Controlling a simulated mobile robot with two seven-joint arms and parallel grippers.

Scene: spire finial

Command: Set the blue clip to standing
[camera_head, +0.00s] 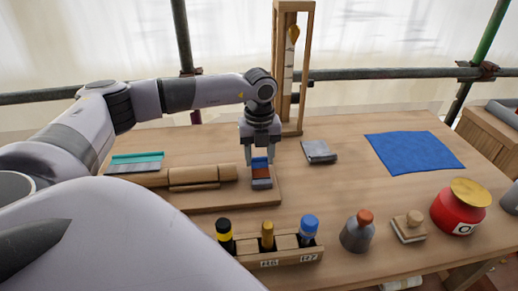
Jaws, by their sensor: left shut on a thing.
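The blue clip (261,162) is a small block with a blue top, a reddish-brown middle band and a grey-blue lower end. It is at the right end of a wooden board (225,197), near the table's middle. My left gripper (261,160) points down over it, shut on its upper part with one finger on each side. Whether the clip touches the board or is held just above it, I cannot tell. My right gripper is not in view.
A wooden roller (200,175) lies just left of the clip. A wooden rack (280,254) with several capped tools stands in front. A grey block (319,151) and blue cloth (413,152) lie to the right. A tall wooden frame (307,60) rises behind my gripper.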

